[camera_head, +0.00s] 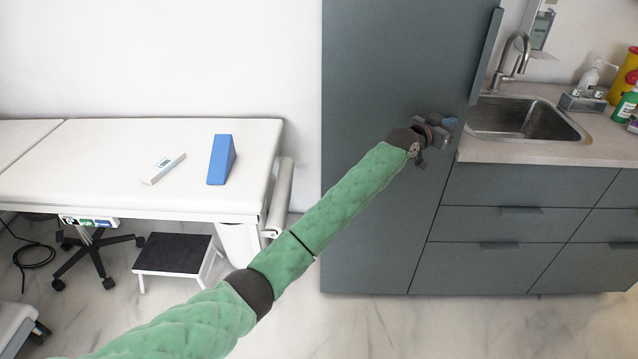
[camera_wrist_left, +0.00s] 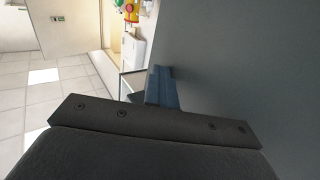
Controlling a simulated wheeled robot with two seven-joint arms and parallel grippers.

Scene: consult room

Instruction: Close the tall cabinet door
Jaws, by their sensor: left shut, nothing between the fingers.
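The tall cabinet door (camera_head: 375,90) is a flat dark grey panel in the middle of the head view. A narrow vertical strip (camera_head: 486,58) stands out along its right edge; I cannot tell whether it is a handle or part of the door's edge. I cannot clearly see a gap at the door. My left gripper (camera_head: 450,123) is shut and empty, in front of the door near its right edge. In the left wrist view, the blue fingers (camera_wrist_left: 162,88) are together beside the grey panel (camera_wrist_left: 250,70). Contact is unclear. My right gripper is out of view.
A counter (camera_head: 520,150) with a sink (camera_head: 520,118) and grey drawers (camera_head: 510,222) stands right of the cabinet. An examination table (camera_head: 90,160) with a blue wedge (camera_head: 219,160) is at the left. A step stool (camera_head: 172,254) stands below it. Marble-look floor is open in front.

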